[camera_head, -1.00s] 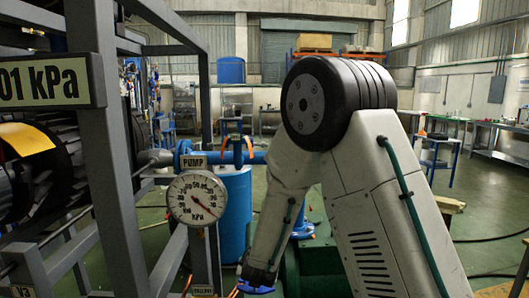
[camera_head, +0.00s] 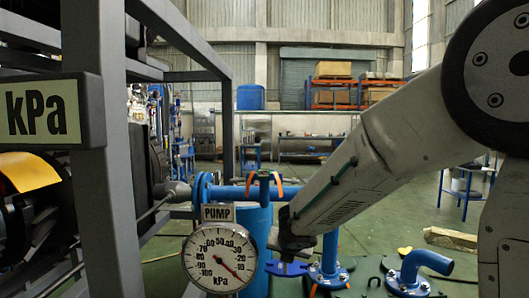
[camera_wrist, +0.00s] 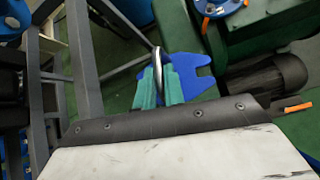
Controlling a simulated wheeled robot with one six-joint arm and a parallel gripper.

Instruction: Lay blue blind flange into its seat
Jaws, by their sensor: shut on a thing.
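My gripper (camera_wrist: 159,84) is shut on the blue blind flange (camera_wrist: 195,72), with its teal fingers either side of a metal handle on it. The flange is a flat blue plate with notched edges. In the head view the flange (camera_head: 287,268) shows edge-on, roughly level, under the end of my arm (camera_head: 290,240). It is in the air, just left of a blue flanged pipe joint (camera_head: 328,276) with orange bolts. A blue flange (camera_wrist: 217,6) also shows at the top right of the wrist view. I cannot tell which opening is the seat.
A round pressure gauge (camera_head: 219,260) marked PUMP stands left of my gripper. A grey frame (camera_head: 104,180) rises at the left. A blue bent pipe (camera_head: 424,264) stands to the right. A dark motor-like cylinder (camera_wrist: 268,82) lies right of the flange in the wrist view.

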